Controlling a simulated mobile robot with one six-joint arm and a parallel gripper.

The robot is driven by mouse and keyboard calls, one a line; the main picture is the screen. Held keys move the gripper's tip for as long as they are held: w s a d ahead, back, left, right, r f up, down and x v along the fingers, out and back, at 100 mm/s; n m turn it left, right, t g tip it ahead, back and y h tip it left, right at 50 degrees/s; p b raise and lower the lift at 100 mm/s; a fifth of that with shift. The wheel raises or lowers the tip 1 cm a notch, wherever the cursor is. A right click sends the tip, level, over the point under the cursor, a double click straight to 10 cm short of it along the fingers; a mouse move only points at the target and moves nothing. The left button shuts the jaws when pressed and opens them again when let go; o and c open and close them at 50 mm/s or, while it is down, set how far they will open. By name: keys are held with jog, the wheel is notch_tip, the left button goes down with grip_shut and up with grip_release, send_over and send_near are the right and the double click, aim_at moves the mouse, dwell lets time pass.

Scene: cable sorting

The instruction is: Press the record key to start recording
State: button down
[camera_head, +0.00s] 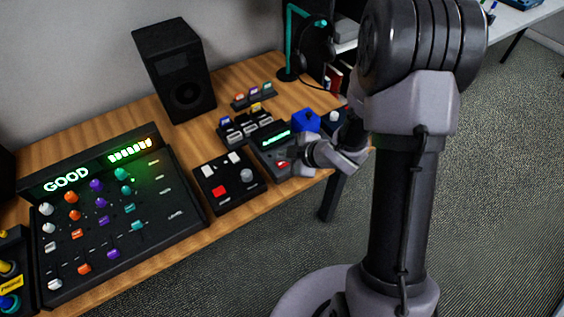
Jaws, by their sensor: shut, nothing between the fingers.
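A dark recorder-like device (266,152) with a lit green display stands near the right end of the wooden desk. A small red key (282,164), which looks like the record key, shows on its front. My gripper (298,169) is shut and empty at the right side of this device, with its tip close to the red key. I cannot tell whether the tip touches the key. The gripper and wrist hide the device's right part.
A black button box (228,205) with red and white buttons sits left of the device. A mixer (187,211) showing "GOOD" fills the desk's left. A blue box (306,121), a cartridge rack (245,134), a speaker (176,75) and a teal headphone stand (289,40) are behind.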

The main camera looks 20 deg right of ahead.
aim_at(284, 165)
jog(key=shift+f, duration=0.1)
dwell(0.4)
jog(key=shift+f+b, duration=0.3)
jog(key=shift+b, duration=0.1)
jog(key=shift+f+b, duration=0.35)
jog(key=shift+f, duration=0.05)
dwell(0.4)
jog(key=shift+r, duration=0.1)
jog(key=shift+r+p, duration=0.7)
jog(key=shift+p, duration=0.05)
notch_tip(284, 165, up, 5)
jog(key=p, duration=0.4)
jog(key=shift+r+p, duration=0.1)
jog(key=shift+p, duration=0.2)
dwell(0.3)
